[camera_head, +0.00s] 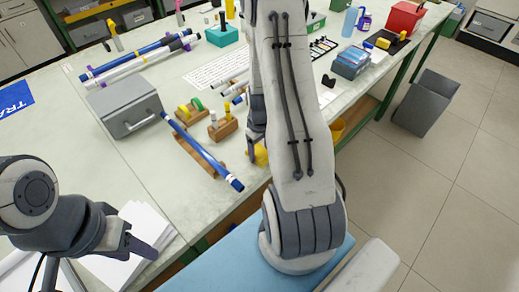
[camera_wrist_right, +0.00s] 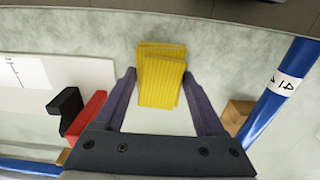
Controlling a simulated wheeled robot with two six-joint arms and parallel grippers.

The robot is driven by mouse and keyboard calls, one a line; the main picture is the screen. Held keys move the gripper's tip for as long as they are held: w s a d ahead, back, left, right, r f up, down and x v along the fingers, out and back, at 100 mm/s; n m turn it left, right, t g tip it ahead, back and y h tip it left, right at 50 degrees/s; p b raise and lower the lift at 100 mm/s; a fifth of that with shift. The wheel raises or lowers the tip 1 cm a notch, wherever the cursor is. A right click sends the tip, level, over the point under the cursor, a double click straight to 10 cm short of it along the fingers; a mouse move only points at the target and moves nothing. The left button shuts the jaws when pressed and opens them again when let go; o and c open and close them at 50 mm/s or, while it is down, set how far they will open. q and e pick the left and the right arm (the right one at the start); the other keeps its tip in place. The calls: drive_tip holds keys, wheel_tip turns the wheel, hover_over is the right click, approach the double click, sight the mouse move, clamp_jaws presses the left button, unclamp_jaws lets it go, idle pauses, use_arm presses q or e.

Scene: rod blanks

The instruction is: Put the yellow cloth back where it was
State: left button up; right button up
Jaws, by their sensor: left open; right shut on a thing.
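The yellow cloth (camera_wrist_right: 161,79) is folded and ribbed, and it sits between the fingers of my right gripper (camera_wrist_right: 158,80) in the right wrist view. That gripper is shut on it. In the head view my right gripper (camera_head: 256,138) is partly hidden by my own arm, and a bit of yellow shows at its tips, near the bench's front edge. Whether the cloth touches the bench top is unclear. My left gripper (camera_head: 143,243) is open and empty over white papers (camera_head: 140,222) at the lower left.
A blue rod (camera_head: 203,152) lies across a wooden rack, left of my right gripper. Wooden blocks (camera_head: 222,127) and a grey box (camera_head: 125,108) stand behind it. More rods (camera_head: 138,60) lie further back. A grey bin (camera_head: 427,102) stands on the floor at right.

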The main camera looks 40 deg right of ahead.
drive_tip(key=shift+f, duration=0.15)
drive_tip(key=o, duration=1.3)
wheel_tip(320, 180, up, 12)
drive_tip(key=a+r+n, duration=0.1)
drive_tip(key=a+r, duration=0.2)
drive_tip(key=a, duration=0.6)
drive_tip(key=a+r+n, duration=0.2)
drive_tip(key=a+r, duration=0.1)
drive_tip(key=a, duration=0.5)
drive_tip(key=s+a+r+n, duration=0.1)
drive_tip(key=s+a, duration=0.3)
drive_tip(key=s, duration=0.1)
drive_tip(key=s+a+r+n, duration=0.1)
drive_tip(key=s+a+r, duration=0.1)
drive_tip(key=s+a, duration=0.3)
drive_tip(key=s+a+r+n+y, duration=0.1)
drive_tip(key=s+a, duration=0.4)
drive_tip(key=s, duration=0.1)
drive_tip(key=shift+r+b, duration=0.35)
